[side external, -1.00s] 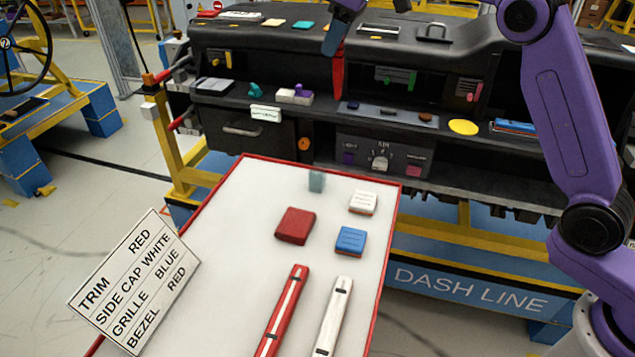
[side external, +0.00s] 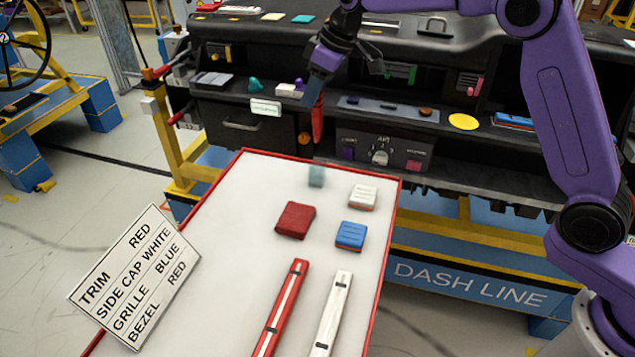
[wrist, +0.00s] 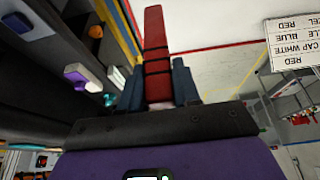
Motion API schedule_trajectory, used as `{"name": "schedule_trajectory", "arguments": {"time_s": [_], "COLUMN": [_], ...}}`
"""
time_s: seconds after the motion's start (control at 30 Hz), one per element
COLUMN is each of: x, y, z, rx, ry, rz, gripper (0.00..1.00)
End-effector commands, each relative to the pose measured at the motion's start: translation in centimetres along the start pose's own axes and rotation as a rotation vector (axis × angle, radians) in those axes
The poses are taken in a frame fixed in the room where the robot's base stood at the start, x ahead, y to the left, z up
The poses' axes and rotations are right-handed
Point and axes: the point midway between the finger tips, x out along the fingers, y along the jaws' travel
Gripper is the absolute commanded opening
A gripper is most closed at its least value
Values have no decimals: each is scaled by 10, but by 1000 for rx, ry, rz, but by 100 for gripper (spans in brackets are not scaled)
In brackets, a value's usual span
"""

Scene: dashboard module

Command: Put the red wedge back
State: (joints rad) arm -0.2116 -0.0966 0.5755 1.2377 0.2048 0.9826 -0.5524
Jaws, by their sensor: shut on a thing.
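The red wedge (side external: 318,118) is a long, narrow red piece that hangs down from my gripper (side external: 319,88). My gripper is shut on its upper end and holds it in front of the dashboard (side external: 270,128), near the far edge of the white table (side external: 235,215). In the wrist view the wedge (wrist: 157,45) points away between my gripper's fingers (wrist: 158,88), with dark bands across it. In the side view its lower tip is above the far table edge; I cannot tell the exact gap.
The table holds a grey-green block (side external: 317,177), a red block (side external: 295,220), a white piece (side external: 362,196), a blue piece (side external: 351,236), a red bar (side external: 281,308) and a white bar (side external: 331,315). A sign (side external: 134,278) stands at left. The table's left part is clear.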

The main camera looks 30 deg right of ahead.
Motion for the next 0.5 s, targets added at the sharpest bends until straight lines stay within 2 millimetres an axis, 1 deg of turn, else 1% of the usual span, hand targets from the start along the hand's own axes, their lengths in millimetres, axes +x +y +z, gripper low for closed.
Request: {"name": "schedule_trajectory", "arguments": {"time_s": [0.03, 0.17, 0.4, 0.5], "x": [8, 22, 56, 64], "y": [0, 0, 0, 0], "z": [4, 9, 24, 26], "rx": [1, -1, -1, -1], "ry": [-1, 2, 1, 3], "rz": [-1, 1, 0, 2], "gripper": [1, 1, 1, 1]}}
